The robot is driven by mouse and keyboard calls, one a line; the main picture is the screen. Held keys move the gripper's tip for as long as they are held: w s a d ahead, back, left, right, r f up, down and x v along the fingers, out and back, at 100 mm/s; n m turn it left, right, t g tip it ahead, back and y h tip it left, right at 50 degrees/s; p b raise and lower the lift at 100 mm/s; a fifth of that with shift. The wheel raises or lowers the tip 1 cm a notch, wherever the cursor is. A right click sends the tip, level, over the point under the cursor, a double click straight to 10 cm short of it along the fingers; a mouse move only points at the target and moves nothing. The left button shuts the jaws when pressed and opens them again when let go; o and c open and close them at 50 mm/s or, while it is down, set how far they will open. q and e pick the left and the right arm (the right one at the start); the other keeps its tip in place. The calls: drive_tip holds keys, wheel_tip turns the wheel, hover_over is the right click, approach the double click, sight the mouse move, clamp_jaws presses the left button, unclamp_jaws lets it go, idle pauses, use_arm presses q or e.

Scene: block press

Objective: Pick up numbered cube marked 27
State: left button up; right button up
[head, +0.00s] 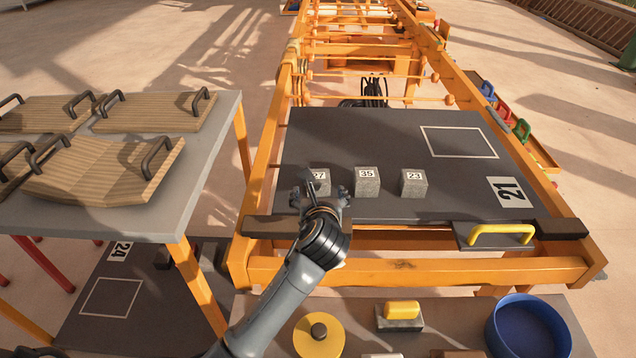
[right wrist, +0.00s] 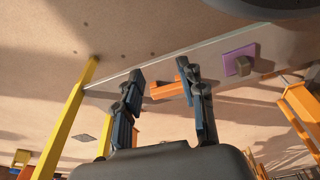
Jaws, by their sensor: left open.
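The grey cube marked 27 (head: 319,177) stands on the dark plate (head: 340,135) of the orange frame, leftmost in a row of three. Its lower part is hidden by my left gripper (head: 321,191), which is open at its near side. I cannot tell whether the fingers touch the cube. Grey cubes marked 35 (head: 367,182) and 23 (head: 413,184) stand to its right. My right gripper (right wrist: 162,78) shows in the right wrist view with its fingers apart and nothing between them; it is not seen in the head view.
A grey table with wooden boards (head: 94,170) stands close on the left. A yellow handle (head: 500,233) is at the plate's front edge. A blue bowl (head: 527,328) and a yellow disc (head: 318,338) are on the near surface. The plate is clear behind the cubes.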

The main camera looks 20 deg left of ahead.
sight(319, 182)
use_arm(q)
drive_tip(key=x, duration=0.4)
drive_tip(key=shift+s+b, duration=0.1)
drive_tip(key=shift+b, duration=0.2)
drive_tip(key=b+x, duration=0.1)
drive_tip(key=x, duration=0.3)
drive_tip(key=shift+w+b, duration=0.3)
drive_tip(key=shift+b, duration=0.1)
drive_tip(key=shift+w+a+f, duration=0.15)
drive_tip(key=shift+w, duration=0.25)
drive_tip(key=c, duration=1.6)
use_arm(e)
wheel_tip(319, 182, up, 10)
drive_tip(key=w, duration=0.2)
drive_tip(key=shift+w+t, duration=0.2)
drive_tip(key=shift+t, duration=0.1)
